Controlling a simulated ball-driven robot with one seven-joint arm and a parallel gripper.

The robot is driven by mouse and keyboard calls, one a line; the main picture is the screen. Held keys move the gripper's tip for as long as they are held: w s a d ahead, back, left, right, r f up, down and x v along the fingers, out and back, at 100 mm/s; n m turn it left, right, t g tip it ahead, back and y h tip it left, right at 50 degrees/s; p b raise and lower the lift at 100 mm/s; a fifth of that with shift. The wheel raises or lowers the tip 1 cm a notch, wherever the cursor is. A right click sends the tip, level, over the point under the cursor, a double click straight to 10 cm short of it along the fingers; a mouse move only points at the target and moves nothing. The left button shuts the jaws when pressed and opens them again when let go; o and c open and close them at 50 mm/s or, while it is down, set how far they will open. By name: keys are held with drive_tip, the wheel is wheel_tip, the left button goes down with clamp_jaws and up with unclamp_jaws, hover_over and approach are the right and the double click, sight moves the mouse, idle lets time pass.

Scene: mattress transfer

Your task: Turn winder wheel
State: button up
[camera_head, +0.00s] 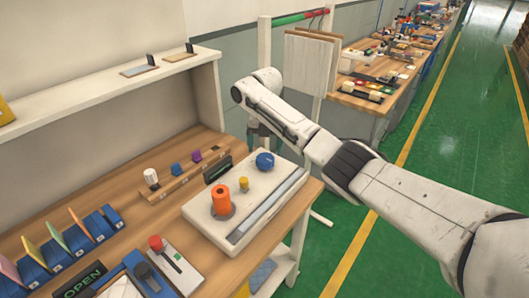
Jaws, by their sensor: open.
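A white flat device (205,215) lies on the wooden bench. On it are an orange cylinder (221,201) on a grey disc, a small yellow knob (244,184) and a round blue part (265,161) at the far right end. I cannot tell which part is the winder wheel. My gripper (262,138) points down just behind the blue part in the picture, near the bench's far edge. It is open and looks empty, but is small and partly hidden by the arm.
Left of the device stand a wooden rack (186,179) with coloured knobs and blue holders (75,240) with coloured cards. A red-knobbed lever box (172,260) and an OPEN sign (80,282) are in front. A white shelf (100,90) overhangs the bench. Green floor is clear at right.

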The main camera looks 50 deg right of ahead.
sight(265, 157)
drive_tip(key=shift+f, duration=2)
drive_tip(key=shift+c, duration=0.2)
drive_tip(key=c, duration=1)
drive_tip(key=shift+m, duration=0.4)
